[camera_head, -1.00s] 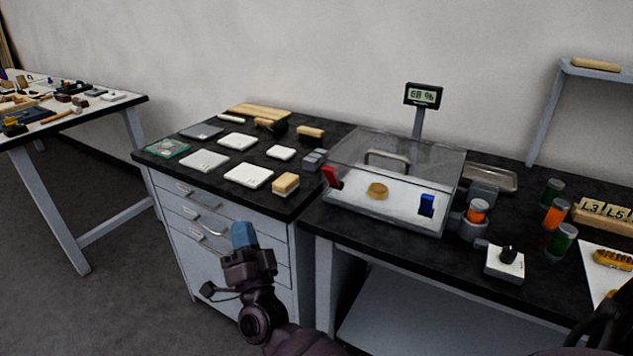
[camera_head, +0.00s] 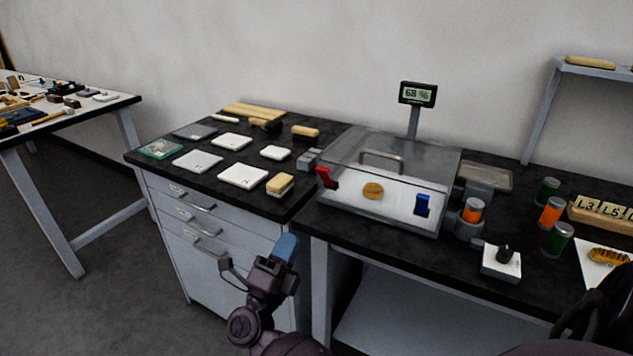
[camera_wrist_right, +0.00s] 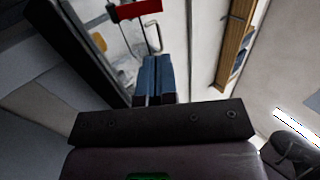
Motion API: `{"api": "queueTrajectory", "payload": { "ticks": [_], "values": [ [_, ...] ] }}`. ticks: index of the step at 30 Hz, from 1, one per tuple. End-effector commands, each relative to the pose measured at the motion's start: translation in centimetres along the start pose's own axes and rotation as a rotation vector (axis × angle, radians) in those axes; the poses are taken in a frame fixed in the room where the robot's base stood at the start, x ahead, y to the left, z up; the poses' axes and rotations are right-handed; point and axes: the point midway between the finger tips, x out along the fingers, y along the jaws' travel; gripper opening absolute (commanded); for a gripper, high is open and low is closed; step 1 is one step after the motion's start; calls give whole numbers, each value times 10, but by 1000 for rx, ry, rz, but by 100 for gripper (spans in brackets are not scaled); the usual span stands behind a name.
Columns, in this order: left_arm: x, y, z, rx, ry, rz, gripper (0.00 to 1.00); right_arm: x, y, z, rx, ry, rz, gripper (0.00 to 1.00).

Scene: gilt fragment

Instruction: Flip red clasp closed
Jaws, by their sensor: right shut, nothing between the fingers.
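The red clasp (camera_head: 326,178) stands up tilted at the left front corner of a clear-lidded case (camera_head: 385,220). A blue clasp (camera_head: 422,205) sits at the case's front right, upright against the front. A gold-brown fragment (camera_head: 373,191) lies on the white bed inside the case. My right gripper (camera_head: 286,247) has blue fingertips and is shut and empty, in front of the bench and below the red clasp, apart from it. My left gripper is not in view.
A display reading 68 % (camera_head: 417,94) stands behind the case. Small grey blocks (camera_head: 309,158) and a wooden-topped block (camera_head: 280,183) lie left of the red clasp. An orange-capped jar (camera_head: 473,211) stands right of the case. The space before the bench is open.

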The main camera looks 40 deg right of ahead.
Motion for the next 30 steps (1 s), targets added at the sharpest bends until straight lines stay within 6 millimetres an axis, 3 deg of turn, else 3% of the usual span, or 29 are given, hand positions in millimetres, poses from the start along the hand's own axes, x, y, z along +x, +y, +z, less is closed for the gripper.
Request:
{"api": "queueTrajectory", "payload": {
  "ticks": [5,10,19,30],
  "values": [
    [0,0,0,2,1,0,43,2,0,0,0,-1,-1,0],
    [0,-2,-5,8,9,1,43,17,-1,0,0,0,-4,0],
    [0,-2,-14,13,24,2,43,68,-2,0,2,0,-5,0],
    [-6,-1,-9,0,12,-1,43,125,-1,0,1,-1,-4,0]
  ]
}}
